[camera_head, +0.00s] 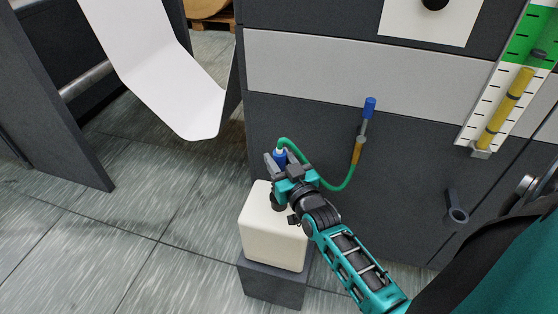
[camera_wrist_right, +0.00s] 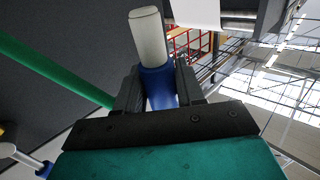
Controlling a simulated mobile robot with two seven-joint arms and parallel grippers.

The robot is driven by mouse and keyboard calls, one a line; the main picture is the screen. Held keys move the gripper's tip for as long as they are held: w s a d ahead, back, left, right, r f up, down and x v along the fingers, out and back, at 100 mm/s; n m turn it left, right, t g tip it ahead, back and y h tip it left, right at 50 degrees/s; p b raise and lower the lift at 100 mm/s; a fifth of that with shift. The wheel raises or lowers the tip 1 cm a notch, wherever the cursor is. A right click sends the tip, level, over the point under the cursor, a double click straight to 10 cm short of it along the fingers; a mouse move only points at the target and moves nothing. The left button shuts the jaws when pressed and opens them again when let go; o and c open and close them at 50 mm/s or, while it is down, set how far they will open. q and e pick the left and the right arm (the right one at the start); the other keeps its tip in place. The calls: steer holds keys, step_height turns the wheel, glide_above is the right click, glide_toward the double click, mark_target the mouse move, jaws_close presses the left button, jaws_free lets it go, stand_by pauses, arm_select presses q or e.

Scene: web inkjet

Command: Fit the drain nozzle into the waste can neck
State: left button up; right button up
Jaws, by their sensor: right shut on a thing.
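The drain nozzle (camera_head: 280,155) is blue with a pale end and sits between the fingers of my right gripper (camera_head: 279,163). In the right wrist view the blue body (camera_wrist_right: 159,88) is clamped between the dark fingers, with its pale cylindrical end (camera_wrist_right: 148,37) sticking out. The waste can (camera_head: 270,238) is a cream block-shaped container below the gripper. A dark round part at its top, apparently the neck (camera_head: 278,203), is partly covered by my gripper and wrist. The nozzle is above the can top, apart from the neck as far as I can see. My left gripper is out of view.
A green hose (camera_head: 333,187) loops from the nozzle to a brass and blue valve (camera_head: 363,130) on the dark cabinet (camera_head: 310,120). The can stands on a dark grey block (camera_head: 272,284). A white paper web (camera_head: 160,75) hangs at left. Floor left of the can is clear.

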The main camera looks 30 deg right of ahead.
steer(key=shift+r+p, duration=0.15)
steer(key=shift+p, duration=0.25)
step_height(320, 180, down, 6)
steer(key=b, duration=0.4)
steer(key=shift+r, duration=0.25)
steer(key=shift+f, duration=0.2)
steer(key=shift+b, duration=0.3)
steer(key=shift+p, duration=0.65)
stand_by(0.9)
steer(key=shift+f+b, duration=0.8)
steer(key=shift+f, duration=0.3)
steer(key=o, duration=1.1)
steer(key=shift+o, duration=0.2)
